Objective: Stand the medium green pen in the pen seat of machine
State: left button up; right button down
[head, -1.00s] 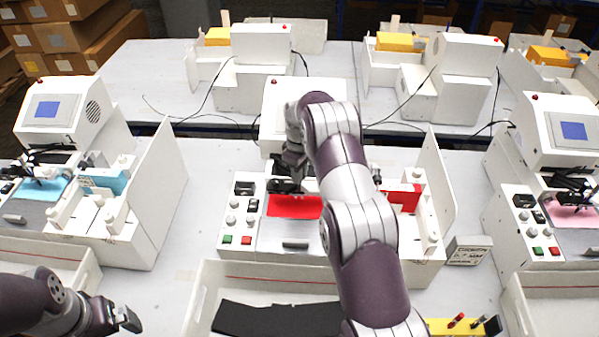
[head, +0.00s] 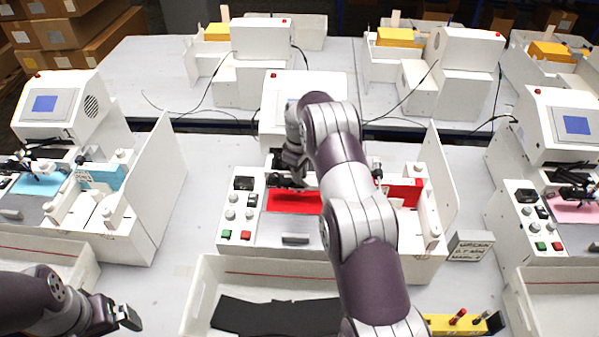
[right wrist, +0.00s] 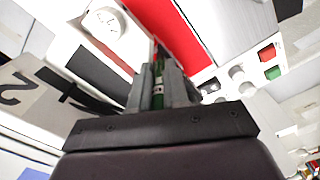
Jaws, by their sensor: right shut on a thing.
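My right gripper (head: 288,182) is over the middle white machine (head: 268,247), at the left end of its red sheet (head: 292,199). In the right wrist view the fingers (right wrist: 160,85) are shut on a slim green pen (right wrist: 158,97), of which only a narrow strip shows between them. The pen seat cannot be made out; my right arm and gripper cover that part of the machine. Whether the pen touches the machine cannot be told. My left gripper (head: 127,318) is at the lower left, away from the machine, and its jaw gap is unclear.
A white tray (head: 198,305) with black pieces stands in front of the machine. A yellow holder (head: 440,324) with pens is at the lower right. A small labelled box (head: 470,246) sits right of the machine's upright side panel (head: 440,190). Similar machines stand left and right.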

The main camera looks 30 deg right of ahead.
jog(key=shift+f+b, duration=0.35)
jog(key=shift+f, duration=0.25)
jog(key=c, duration=1.2)
grip_release()
jog(key=shift+c, duration=0.2)
jog(key=shift+o, duration=1)
jog(key=shift+s+a+r, duration=0.1)
jog(key=shift+a, duration=0.1)
jog(key=shift+r, duration=0.1)
